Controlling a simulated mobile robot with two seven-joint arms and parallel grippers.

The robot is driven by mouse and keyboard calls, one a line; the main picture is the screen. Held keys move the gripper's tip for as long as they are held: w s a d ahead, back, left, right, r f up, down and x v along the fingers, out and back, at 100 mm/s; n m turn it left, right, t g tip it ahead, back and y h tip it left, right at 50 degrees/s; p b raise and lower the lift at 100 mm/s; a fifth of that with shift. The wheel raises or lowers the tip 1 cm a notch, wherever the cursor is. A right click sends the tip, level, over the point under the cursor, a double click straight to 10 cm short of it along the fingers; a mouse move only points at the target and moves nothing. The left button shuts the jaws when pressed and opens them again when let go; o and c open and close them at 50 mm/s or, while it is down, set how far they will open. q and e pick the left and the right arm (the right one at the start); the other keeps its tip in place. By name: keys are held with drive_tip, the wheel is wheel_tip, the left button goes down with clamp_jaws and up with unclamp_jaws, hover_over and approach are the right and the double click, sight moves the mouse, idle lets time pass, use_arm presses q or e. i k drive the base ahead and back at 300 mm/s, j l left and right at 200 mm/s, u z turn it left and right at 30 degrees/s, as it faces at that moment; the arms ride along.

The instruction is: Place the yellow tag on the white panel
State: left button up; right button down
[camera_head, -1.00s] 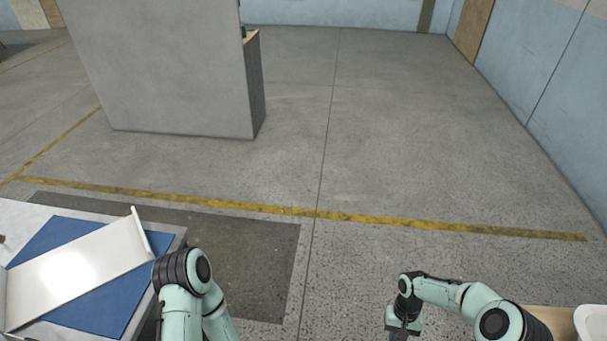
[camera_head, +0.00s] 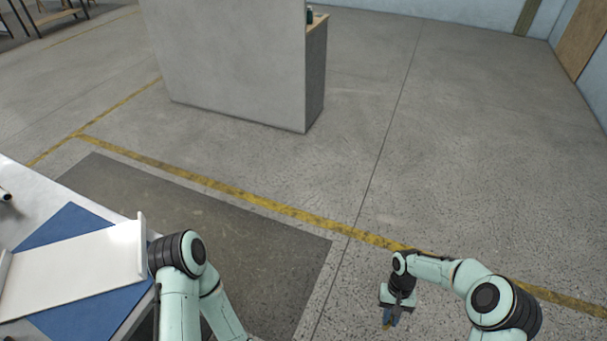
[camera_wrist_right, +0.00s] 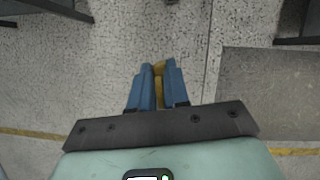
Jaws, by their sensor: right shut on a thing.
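The white panel (camera_head: 75,268) lies on a blue mat (camera_head: 62,222) on the table at the left in the head view. It has a raised rim at each short end. My right gripper (camera_head: 390,318) hangs over the bare floor at the lower right, well away from the panel. In the right wrist view its blue fingers (camera_wrist_right: 158,88) are shut on the yellow tag (camera_wrist_right: 159,68), and only a small part of the tag shows between them. My left arm is beside the table's right edge, and its gripper is not in view.
The light table (camera_head: 30,185) fills the lower left, with a small white and black object (camera_head: 5,195) at its left edge. A large grey partition (camera_head: 230,60) stands farther back. The floor (camera_head: 440,150) between and to the right is clear, with a yellow line (camera_head: 250,198) across it.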

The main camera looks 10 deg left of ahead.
sight(74, 267)
drive_tip(key=u, duration=1.5)
